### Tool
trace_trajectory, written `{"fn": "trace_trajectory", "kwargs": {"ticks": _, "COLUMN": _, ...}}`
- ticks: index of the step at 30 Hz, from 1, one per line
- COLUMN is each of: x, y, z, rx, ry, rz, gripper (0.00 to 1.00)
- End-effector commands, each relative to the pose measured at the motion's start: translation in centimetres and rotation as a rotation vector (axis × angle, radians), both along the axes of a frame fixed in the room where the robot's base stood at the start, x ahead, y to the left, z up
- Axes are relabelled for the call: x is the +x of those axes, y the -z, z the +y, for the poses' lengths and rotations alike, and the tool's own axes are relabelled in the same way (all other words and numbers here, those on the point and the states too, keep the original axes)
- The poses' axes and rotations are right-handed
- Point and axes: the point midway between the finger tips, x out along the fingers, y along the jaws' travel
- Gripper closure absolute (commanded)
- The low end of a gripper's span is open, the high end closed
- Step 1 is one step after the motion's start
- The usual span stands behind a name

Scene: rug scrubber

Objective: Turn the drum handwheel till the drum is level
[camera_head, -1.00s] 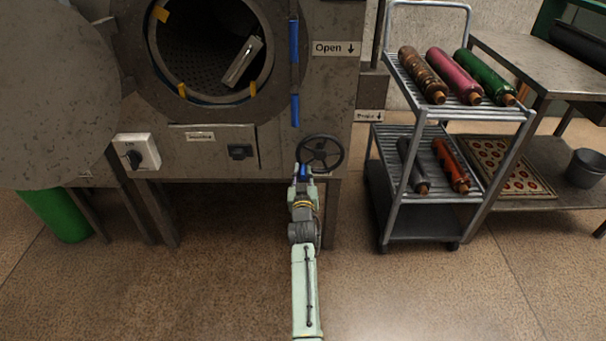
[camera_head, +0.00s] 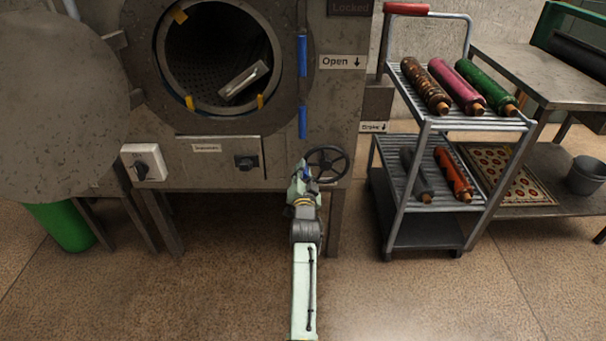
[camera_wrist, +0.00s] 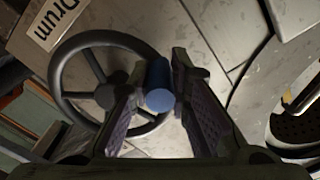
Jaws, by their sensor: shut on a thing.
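The black drum handwheel (camera_head: 327,163) is on the front of the grey machine, below and right of the drum opening. My gripper (camera_head: 303,170) is at the wheel's left side. In the wrist view, my gripper (camera_wrist: 172,105) is shut on the blue handle (camera_wrist: 158,88) on the rim of the handwheel (camera_wrist: 62,75). The drum (camera_head: 200,60) is dark and perforated, seen through a round opening. A grey bar-like piece (camera_head: 244,80) lies inside it, tilted with its right end higher. Yellow tabs (camera_head: 189,103) mark the opening's edge.
An open round door (camera_head: 55,110) is at the left. A trolley with rollers (camera_head: 455,118) stands right of the wheel, near a metal table (camera_head: 520,65). A switch box (camera_head: 146,162) is left on the machine. Floor in front is clear.

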Motion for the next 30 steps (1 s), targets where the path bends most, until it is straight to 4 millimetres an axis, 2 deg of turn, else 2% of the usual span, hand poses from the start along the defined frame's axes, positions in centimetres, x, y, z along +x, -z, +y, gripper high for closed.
{"fn": "trace_trajectory", "kwargs": {"ticks": 1, "x": 0.0, "y": -0.9, "z": 0.2, "rx": 0.045, "ry": -0.003, "rz": -0.004, "gripper": 1.0}}
{"fn": "trace_trajectory", "kwargs": {"ticks": 12, "x": 0.0, "y": -3.4, "z": -0.6, "rx": 0.397, "ry": -0.003, "rz": -0.004, "gripper": 1.0}}
{"fn": "trace_trajectory", "kwargs": {"ticks": 30, "x": 0.0, "y": -6.3, "z": -3.5, "rx": 0.968, "ry": 0.0, "rz": -0.006, "gripper": 1.0}}
